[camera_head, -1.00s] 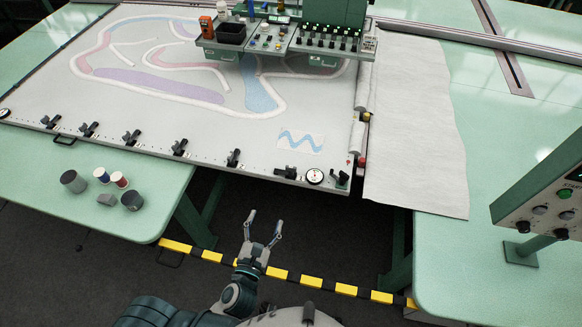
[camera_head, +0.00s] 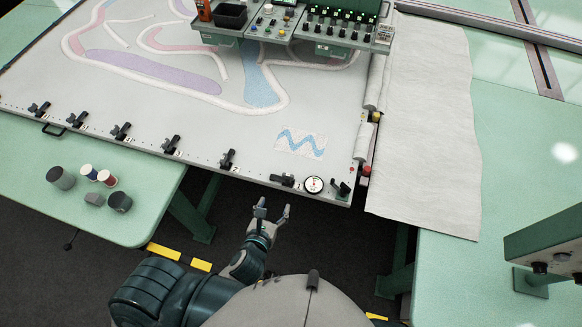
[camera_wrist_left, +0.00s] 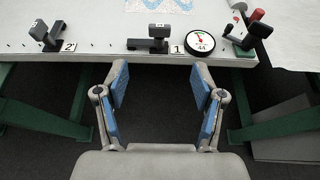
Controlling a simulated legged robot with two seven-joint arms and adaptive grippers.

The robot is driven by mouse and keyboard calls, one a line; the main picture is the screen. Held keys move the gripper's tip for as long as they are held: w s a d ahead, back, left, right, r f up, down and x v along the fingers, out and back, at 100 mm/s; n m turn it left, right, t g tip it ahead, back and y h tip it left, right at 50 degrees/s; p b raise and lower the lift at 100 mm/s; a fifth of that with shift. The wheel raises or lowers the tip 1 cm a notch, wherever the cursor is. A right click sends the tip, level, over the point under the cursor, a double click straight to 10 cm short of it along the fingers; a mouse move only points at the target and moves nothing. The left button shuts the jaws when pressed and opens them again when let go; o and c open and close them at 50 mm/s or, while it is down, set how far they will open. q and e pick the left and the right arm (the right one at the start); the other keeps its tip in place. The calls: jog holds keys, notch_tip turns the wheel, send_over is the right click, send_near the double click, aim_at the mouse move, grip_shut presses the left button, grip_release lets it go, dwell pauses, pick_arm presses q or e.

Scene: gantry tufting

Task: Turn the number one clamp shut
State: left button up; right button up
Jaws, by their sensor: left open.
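The number one clamp (camera_head: 284,180) is a black toggle on the front rail of the white tufting frame (camera_head: 190,155), just left of a round dial. In the left wrist view the clamp (camera_wrist_left: 150,41) lies across the rail, left of the "1" label, beyond and between my fingers. The number two clamp (camera_head: 228,160) stands to its left and points away from the rail's edge. My left gripper (camera_head: 273,207) is open and empty, short of the rail and below the clamp; its blue-padded fingers (camera_wrist_left: 161,95) are spread wide. My right gripper is not in view.
The dial gauge (camera_head: 313,184) and a black lever (camera_head: 341,190) sit right of the clamp. Several more clamps line the rail leftward. Cups and spools (camera_head: 98,175) stand on the left green table. A control box (camera_head: 550,240) stands at right.

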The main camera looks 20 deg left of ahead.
pick_arm(q)
send_near(288, 177)
jog(key=x, duration=0.9)
jog(key=shift+w+f+b, duration=0.1)
jog(key=shift+w+b, duration=0.2)
jog(key=shift+b, duration=0.1)
jog(key=shift+w+f, duration=0.2)
jog(key=shift+w, duration=0.35)
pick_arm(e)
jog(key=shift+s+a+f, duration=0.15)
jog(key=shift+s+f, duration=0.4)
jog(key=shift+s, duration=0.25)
